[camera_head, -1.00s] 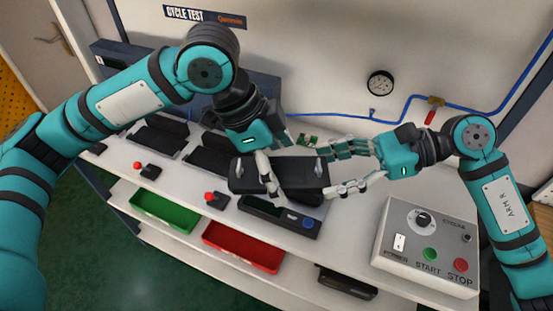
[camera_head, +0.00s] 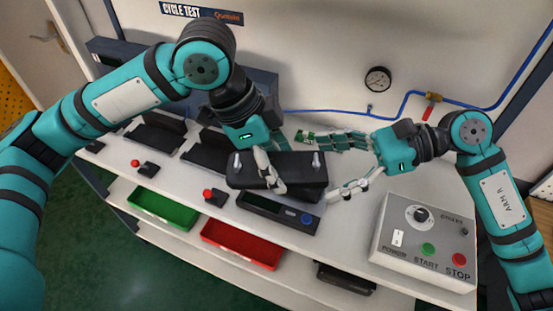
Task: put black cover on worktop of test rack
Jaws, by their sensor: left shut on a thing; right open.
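The black cover (camera_head: 305,172) is a dark box-like piece with a light metal fastener near each end. My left gripper (camera_head: 270,170) is shut on it at its left-middle part and holds it over the white worktop (camera_head: 352,225) of the test rack, above a black device with a blue button. Whether the cover touches anything below is hidden. My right gripper (camera_head: 350,168) is open and empty, just right of the cover, with its fingers spread.
A grey control box (camera_head: 425,240) with START and STOP buttons stands at the right of the worktop. Green (camera_head: 163,209) and red (camera_head: 242,243) bins sit on the shelf below. Small red-button switches (camera_head: 215,196) stand along the front edge.

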